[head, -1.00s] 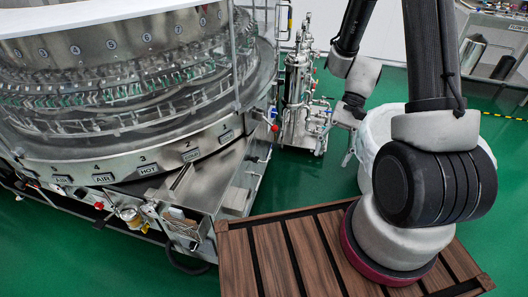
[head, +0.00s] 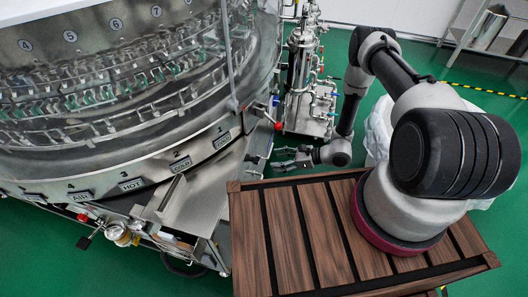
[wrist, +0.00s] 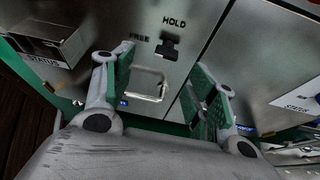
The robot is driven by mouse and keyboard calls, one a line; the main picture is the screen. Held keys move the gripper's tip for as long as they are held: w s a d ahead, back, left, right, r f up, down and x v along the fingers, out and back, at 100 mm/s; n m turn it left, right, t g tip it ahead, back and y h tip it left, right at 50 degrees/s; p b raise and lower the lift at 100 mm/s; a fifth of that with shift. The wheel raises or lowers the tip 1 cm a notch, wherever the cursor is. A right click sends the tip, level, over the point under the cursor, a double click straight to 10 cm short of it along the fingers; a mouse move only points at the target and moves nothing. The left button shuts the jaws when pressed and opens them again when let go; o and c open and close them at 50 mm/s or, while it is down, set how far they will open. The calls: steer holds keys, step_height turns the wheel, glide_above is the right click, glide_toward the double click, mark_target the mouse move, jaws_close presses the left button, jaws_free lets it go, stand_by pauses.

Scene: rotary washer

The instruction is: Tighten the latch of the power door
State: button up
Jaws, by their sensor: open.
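The power door's latch appears as a small black handle (wrist: 170,48) just under the word HOLD on a metal panel (wrist: 205,22) in the wrist view; the word FREE is to its left. Below the latch is a bright rectangular recess (wrist: 147,86). My gripper (wrist: 160,82) is open and empty, its green-padded fingers pointing at the panel on either side of the recess, with the latch between and beyond the tips. In the head view my gripper (head: 283,157) points left toward the washer's side; the latch cannot be made out there.
The big round washer (head: 120,150) fills the left of the head view. My arm stands over a slatted wooden deck (head: 300,235). A pipe-and-valve unit (head: 305,85) stands behind the gripper. A box marked STATUS (wrist: 45,42) juts out at the wrist view's left.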

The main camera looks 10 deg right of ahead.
mark_target(257, 159)
steer(key=shift+t, duration=0.3)
steer(key=x, duration=0.5)
steer(key=w+x, duration=0.1)
steer(key=x, duration=0.2)
steer(key=shift+d+r, duration=0.1)
steer(key=shift+r, duration=0.05)
steer(key=shift+s, duration=0.1)
steer(key=c, duration=1)
